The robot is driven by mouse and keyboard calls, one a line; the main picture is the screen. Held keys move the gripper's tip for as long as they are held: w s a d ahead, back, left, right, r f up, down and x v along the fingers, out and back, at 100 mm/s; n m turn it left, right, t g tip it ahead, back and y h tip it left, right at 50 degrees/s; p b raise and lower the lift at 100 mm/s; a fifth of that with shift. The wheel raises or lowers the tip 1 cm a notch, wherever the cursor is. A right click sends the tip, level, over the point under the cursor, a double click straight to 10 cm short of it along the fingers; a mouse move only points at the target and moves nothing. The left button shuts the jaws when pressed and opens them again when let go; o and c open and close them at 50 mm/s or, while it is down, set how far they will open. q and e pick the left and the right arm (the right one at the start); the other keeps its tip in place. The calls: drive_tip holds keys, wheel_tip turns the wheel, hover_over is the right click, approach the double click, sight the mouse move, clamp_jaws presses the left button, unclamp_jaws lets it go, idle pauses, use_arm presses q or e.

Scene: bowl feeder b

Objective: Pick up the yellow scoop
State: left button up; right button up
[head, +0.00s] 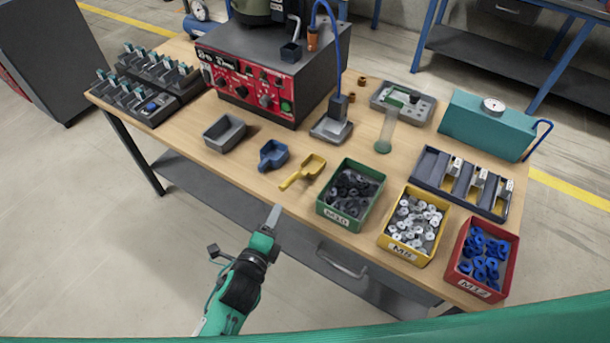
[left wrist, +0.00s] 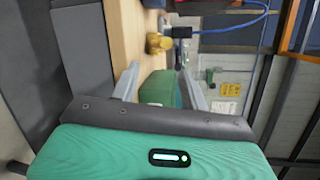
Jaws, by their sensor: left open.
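The yellow scoop (head: 304,171) lies on the wooden bench near its front edge, between a blue scoop (head: 273,155) and a green bin (head: 351,193). Its handle points toward the front left. My left gripper (head: 273,216) is in front of the bench edge, nearer to me than the scoop and apart from it. In the left wrist view my left gripper (left wrist: 158,70) has its fingers spread with nothing held. The yellow scoop (left wrist: 157,42) shows there just beyond the fingertips, and the green bin (left wrist: 158,90) shows between the fingers. My right gripper is not in view.
A grey tray (head: 224,132) sits left of the blue scoop. A yellow bin (head: 416,226) and a red bin (head: 480,261) stand along the front right. A red-fronted machine (head: 262,80) is behind the scoops. A drawer handle (head: 342,264) sticks out below the bench top.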

sight(291, 180)
use_arm(q)
drive_tip(key=x, duration=0.5)
drive_tip(key=p+x, duration=0.1)
drive_tip(key=x, duration=0.2)
drive_tip(key=shift+w+d+r, duration=0.2)
drive_tip(key=shift+w+d, duration=0.05)
drive_tip(key=shift+w, duration=0.05)
drive_tip(key=shift+w+d+r, duration=0.1)
drive_tip(key=shift+w, duration=0.25)
drive_tip(key=p+x, duration=0.1)
drive_tip(key=x, duration=0.2)
drive_tip(key=shift+w, duration=0.15)
drive_tip(key=shift+w+d, duration=0.2)
drive_tip(key=shift+w, duration=0.25)
drive_tip(key=c, duration=0.8)
clamp_jaws()
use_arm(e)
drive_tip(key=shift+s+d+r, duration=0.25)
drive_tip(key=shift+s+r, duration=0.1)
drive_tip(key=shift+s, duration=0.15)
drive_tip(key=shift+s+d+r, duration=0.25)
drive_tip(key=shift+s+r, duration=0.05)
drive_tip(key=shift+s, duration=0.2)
